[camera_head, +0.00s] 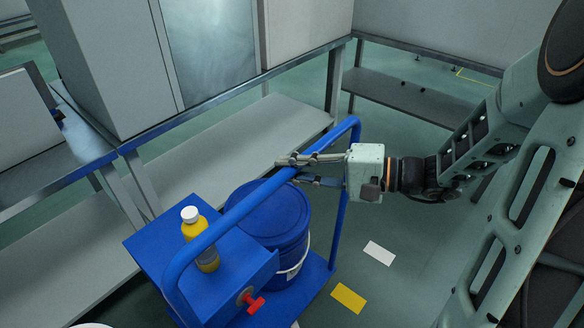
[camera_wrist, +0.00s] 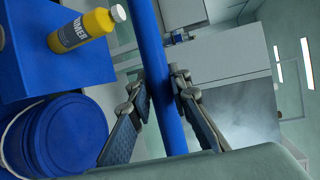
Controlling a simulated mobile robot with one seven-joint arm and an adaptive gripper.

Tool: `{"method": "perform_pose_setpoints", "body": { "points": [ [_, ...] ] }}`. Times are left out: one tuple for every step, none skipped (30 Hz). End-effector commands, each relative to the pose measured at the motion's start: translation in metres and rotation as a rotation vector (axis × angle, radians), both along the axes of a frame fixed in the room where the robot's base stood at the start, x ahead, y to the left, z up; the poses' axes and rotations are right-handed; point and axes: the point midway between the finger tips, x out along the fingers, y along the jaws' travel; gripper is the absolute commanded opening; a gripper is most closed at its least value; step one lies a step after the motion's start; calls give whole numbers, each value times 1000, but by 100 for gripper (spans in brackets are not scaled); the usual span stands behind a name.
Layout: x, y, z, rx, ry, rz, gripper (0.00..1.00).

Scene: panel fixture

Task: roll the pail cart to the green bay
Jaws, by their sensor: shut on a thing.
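The blue pail cart (camera_head: 318,273) stands on the green floor in the head view. A blue lidded pail (camera_head: 268,212) sits on its deck, and it also shows in the wrist view (camera_wrist: 55,135). The cart's blue handle bar (camera_head: 222,222) runs across above the pail. My gripper (camera_head: 288,170) is shut on the bar near its far end. In the wrist view the fingers (camera_wrist: 158,95) lie on both sides of the bar (camera_wrist: 152,55). No green bay can be made out in either view.
A yellow bottle (camera_head: 203,240) with a white cap stands on the cart's blue box (camera_head: 150,238), which has a red knob (camera_head: 253,303). Benches with low shelves (camera_head: 235,145) stand behind and left. White (camera_head: 379,253) and yellow (camera_head: 348,297) floor marks lie on open floor right of the cart.

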Motion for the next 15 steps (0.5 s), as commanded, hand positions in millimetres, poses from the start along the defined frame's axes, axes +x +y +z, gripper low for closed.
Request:
{"method": "perform_pose_setpoints", "body": {
  "points": [
    [0, -1, -1, -2, 1, -3, 0],
    [0, -1, -1, -2, 1, -3, 0],
    [0, -1, -1, -2, 2, -3, 0],
    [0, -1, -1, -2, 2, -3, 0],
    [0, -1, -1, -2, 2, -3, 0],
    [0, -1, -1, -2, 2, -4, 0],
    [0, -1, -1, -2, 1, -4, 0],
    [0, -1, -1, -2, 1, -4, 21],
    [1, -1, -1, -2, 1, -4, 25],
    [1, -1, -1, -2, 1, -4, 28],
    [1, -1, -1, -1, 1, -4, 32],
    [1, -1, -1, -1, 1, -4, 36],
    [1, -1, -1, -1, 1, -4, 36],
    [1, -1, 0, -1, 1, -4, 36],
    [1, -1, 0, -1, 1, -3, 36]
  ]
}}
